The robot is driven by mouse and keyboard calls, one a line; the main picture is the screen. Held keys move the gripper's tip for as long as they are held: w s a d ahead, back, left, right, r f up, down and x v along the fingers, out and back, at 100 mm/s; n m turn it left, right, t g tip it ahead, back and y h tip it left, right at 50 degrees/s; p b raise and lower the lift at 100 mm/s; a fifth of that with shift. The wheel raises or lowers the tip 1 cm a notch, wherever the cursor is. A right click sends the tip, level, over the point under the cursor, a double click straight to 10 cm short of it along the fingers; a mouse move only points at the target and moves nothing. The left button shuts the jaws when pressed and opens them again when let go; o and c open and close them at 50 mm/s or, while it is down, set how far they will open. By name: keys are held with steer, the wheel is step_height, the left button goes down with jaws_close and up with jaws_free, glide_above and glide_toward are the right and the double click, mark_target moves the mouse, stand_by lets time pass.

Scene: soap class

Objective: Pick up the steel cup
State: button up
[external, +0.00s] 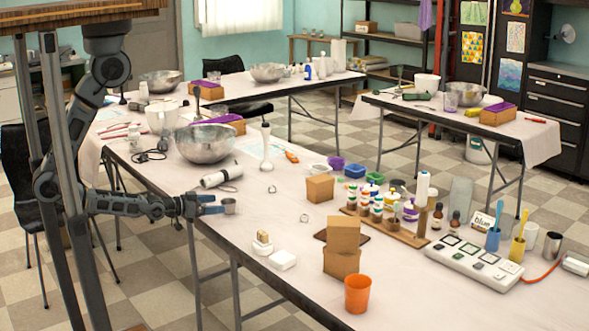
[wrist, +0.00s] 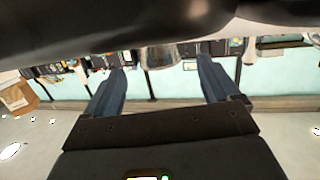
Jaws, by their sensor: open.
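A small steel cup (external: 229,206) stands near the left edge of the long front table, right at the tips of my gripper (external: 216,205). My gripper in the wrist view (wrist: 162,68) is open, with one blue finger on each side and a gap to the cup. I cannot tell whether the cup is fully between the fingers.
A soap dish (external: 262,243), stacked brown boxes (external: 341,262) and an orange cup (external: 358,293) stand to the right. A large steel bowl (external: 205,144) stands farther back.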

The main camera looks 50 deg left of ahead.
mark_target(222, 203)
steer(key=shift+x, duration=1.8)
steer(key=shift+r, duration=0.1)
steer(key=shift+c, duration=0.4)
steer(key=c, duration=1)
